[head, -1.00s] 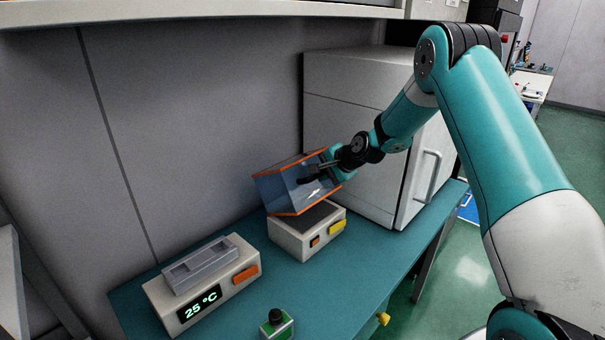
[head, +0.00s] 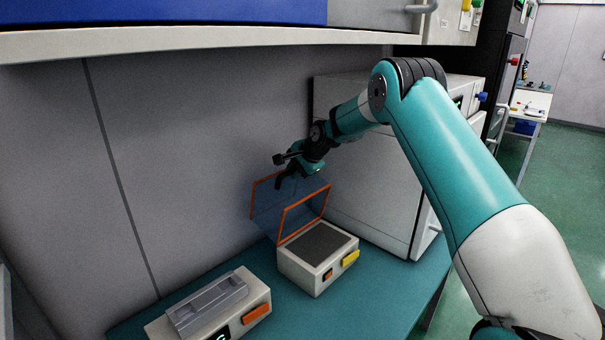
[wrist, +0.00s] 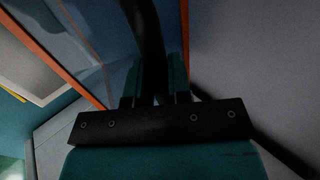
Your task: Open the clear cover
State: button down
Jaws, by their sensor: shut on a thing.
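The clear cover (head: 303,204) has orange edges and stands swung up and back at the rear of a small white device (head: 303,272). Its open side faces forward, and the device's dark top plate (head: 318,242) is exposed. My gripper (head: 284,180) is at the cover's upper edge, shut on it. In the wrist view the cover's clear panel (wrist: 92,32) and orange edge fill the upper left, close to my gripper (wrist: 155,85). The exact contact at the fingertips is dark and hard to make out.
A second white device (head: 222,305) with a grey block and orange button stands at the front left. A large white cabinet (head: 375,190) is close on the right. A shelf (head: 200,42) overhangs above, and the grey wall is close behind the cover.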

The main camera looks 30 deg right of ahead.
jog(key=shift+w+a+f, duration=0.1)
jog(key=shift+w+a, duration=0.35)
jog(key=shift+w, duration=0.05)
jog(key=c, duration=1.1)
grip_release()
jog(key=shift+o, duration=0.2)
jog(key=shift+d, duration=0.2)
jog(key=shift+s, duration=0.1)
